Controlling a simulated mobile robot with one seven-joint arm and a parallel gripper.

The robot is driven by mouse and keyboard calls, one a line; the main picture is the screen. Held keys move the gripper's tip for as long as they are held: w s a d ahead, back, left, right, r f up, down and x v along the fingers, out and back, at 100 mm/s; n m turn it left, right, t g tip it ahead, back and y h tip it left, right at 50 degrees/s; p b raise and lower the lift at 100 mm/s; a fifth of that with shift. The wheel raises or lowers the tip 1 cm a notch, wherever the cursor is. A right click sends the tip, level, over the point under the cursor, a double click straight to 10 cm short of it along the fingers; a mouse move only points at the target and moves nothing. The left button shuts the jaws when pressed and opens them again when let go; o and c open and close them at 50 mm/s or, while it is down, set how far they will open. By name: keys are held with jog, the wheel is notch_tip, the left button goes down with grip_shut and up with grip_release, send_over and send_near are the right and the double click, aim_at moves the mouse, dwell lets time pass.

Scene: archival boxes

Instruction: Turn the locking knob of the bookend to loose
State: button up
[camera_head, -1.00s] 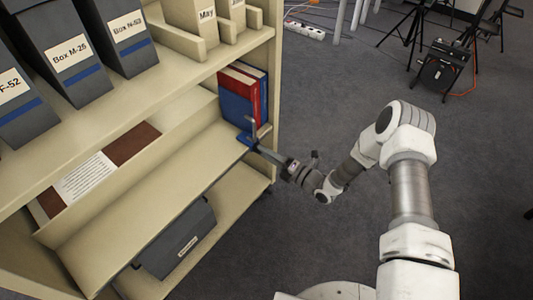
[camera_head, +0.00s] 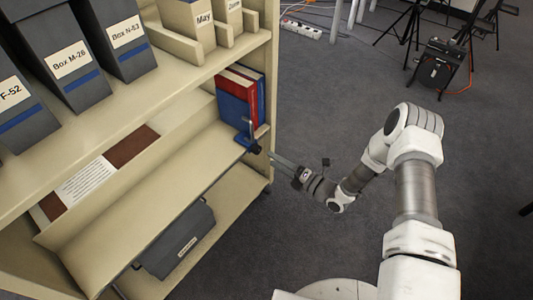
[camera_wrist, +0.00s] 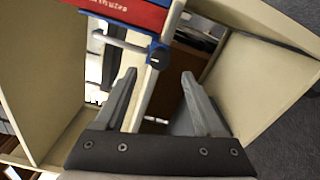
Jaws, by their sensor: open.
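The bookend (camera_head: 243,139) is blue with a grey upright bar and stands on the middle shelf beside the books. Its dark knob (camera_head: 254,149) faces out at the shelf's front edge. In the wrist view the bookend's blue block (camera_wrist: 158,50) and grey bar (camera_wrist: 120,43) lie just beyond the fingertips, with the small dark knob (camera_wrist: 154,62) on the block. Which way the knob is set cannot be told. My gripper (camera_head: 272,157) is open and empty, in front of the knob and apart from it. In the wrist view my gripper (camera_wrist: 159,78) has its fingers spread either side of the knob's line.
Red and blue books (camera_head: 240,95) stand behind the bookend. The shelf unit's side panel (camera_head: 269,60) rises at their right. Grey archival boxes (camera_head: 70,55) stand on the upper shelf, and another box (camera_head: 177,240) lies below.

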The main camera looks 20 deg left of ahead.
jog(key=p+v, duration=0.2)
jog(key=v, duration=1)
jog(key=shift+d, duration=0.2)
